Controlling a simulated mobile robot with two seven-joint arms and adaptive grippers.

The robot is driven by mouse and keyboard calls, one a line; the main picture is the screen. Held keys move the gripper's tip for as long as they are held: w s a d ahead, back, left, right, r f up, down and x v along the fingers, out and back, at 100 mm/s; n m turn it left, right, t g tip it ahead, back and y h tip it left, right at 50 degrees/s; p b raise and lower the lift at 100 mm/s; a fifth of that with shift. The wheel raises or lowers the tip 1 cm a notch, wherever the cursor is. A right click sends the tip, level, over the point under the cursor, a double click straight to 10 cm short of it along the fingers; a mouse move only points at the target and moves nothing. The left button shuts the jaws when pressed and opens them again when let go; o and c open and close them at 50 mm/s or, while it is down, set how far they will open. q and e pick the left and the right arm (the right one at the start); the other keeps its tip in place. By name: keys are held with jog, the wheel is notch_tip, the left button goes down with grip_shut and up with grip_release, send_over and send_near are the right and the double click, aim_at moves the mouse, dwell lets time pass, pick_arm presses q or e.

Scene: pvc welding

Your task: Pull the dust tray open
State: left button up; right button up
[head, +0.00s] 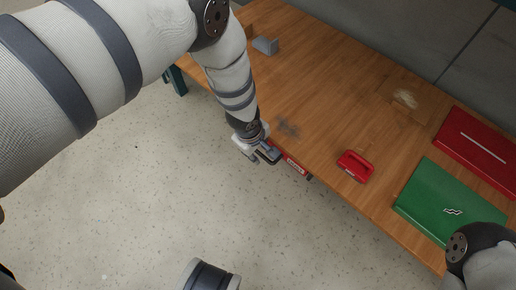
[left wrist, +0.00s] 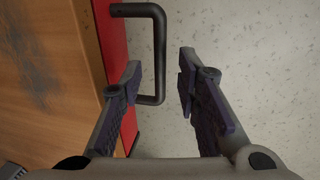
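The dust tray (head: 294,165) shows as a narrow red front along the table's near edge in the head view. It also shows as a red strip (left wrist: 116,45) beside the wood in the left wrist view. A black U-shaped handle (left wrist: 158,40) sticks out from that red front. My left gripper (head: 259,153) is at the tray's left part, just off the table edge. In the left wrist view its fingers (left wrist: 160,66) are apart, with the handle's outer bar between them in the picture. Contact cannot be told. My right gripper is out of view.
The wooden table (head: 330,85) bears a red block-like item (head: 356,166), a green case (head: 437,201), a red case (head: 482,150), a small grey piece (head: 265,45), a dark dust patch (head: 287,128) and a pale patch (head: 405,98). Speckled floor (head: 150,205) in front of the table is clear.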

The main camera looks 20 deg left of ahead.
pick_arm(q)
grip_shut()
jog(key=s+a+p, duration=0.2)
jog(key=s+p, duration=0.1)
jog(key=s, duration=0.3)
jog(key=s+a+p, duration=0.3)
jog(key=s+p, duration=0.1)
jog(key=s, duration=0.3)
jog(key=shift+s, duration=0.3)
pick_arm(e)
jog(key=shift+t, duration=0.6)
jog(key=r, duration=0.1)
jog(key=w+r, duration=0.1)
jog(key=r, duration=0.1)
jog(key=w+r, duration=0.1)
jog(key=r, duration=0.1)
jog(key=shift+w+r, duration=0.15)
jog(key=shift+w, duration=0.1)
pick_arm(q)
jog(key=shift+o, duration=0.2)
grip_release()
jog(key=shift+w, duration=0.1)
notch_tip(320, 180, up, 12)
jog(key=s, duration=0.2)
jog(key=shift+s+a, duration=0.15)
jog(key=shift+a, duration=0.2)
